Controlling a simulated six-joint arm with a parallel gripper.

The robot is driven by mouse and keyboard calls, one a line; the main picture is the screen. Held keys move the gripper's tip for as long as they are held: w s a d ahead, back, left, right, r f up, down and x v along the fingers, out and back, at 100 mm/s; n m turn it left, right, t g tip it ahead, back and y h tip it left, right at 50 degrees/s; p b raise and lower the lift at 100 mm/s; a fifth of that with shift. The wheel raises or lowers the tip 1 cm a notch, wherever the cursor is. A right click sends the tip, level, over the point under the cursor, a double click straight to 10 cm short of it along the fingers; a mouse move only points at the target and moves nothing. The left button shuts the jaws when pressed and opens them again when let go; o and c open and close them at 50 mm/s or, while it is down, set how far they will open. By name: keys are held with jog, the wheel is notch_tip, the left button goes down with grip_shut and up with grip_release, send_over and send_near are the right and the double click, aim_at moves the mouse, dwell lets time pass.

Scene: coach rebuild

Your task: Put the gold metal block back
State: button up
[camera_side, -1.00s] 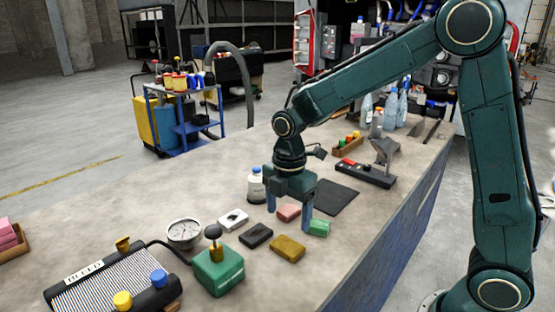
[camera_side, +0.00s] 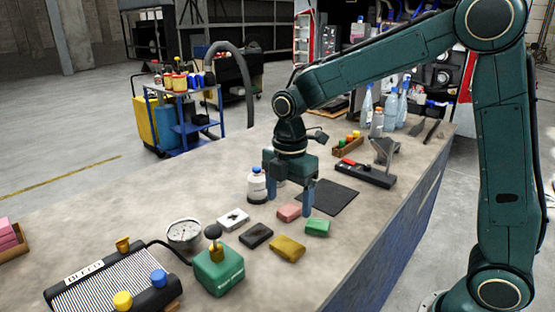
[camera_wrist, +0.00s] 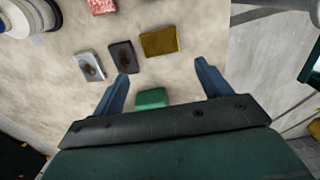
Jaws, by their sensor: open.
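The gold metal block (camera_side: 287,248) lies on the bench top at the front of a group of small blocks. It also shows in the wrist view (camera_wrist: 160,41), just beyond my fingertips. My gripper (camera_side: 289,204) is open and empty, fingers pointing down, above and behind the gold block and apart from it. In the wrist view the fingers (camera_wrist: 160,75) are spread wide. Next to the gold block lie a black block (camera_side: 256,235), a white block (camera_side: 233,219), a pink block (camera_side: 289,211) and a green block (camera_side: 317,228).
A pressure gauge (camera_side: 184,233), a green box with a knob (camera_side: 218,270) and a ribbed device (camera_side: 110,280) stand to the left. A white bottle (camera_side: 257,187) stands beside my gripper. A dark flat mat (camera_side: 333,197) lies bare behind the green block.

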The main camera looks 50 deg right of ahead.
jog(key=s+d+r+m+t, duration=0.1)
jog(key=s+r+m, duration=0.3)
jog(key=s+m, duration=0.5)
jog(key=s+d+r+m+t, duration=0.2)
jog(key=s+r+m+t, duration=0.2)
jog(key=s+m, duration=0.5)
jog(key=shift+s+d+r+t, duration=0.3)
jog(key=shift+s+r, duration=0.05)
jog(key=shift+s, duration=1.2)
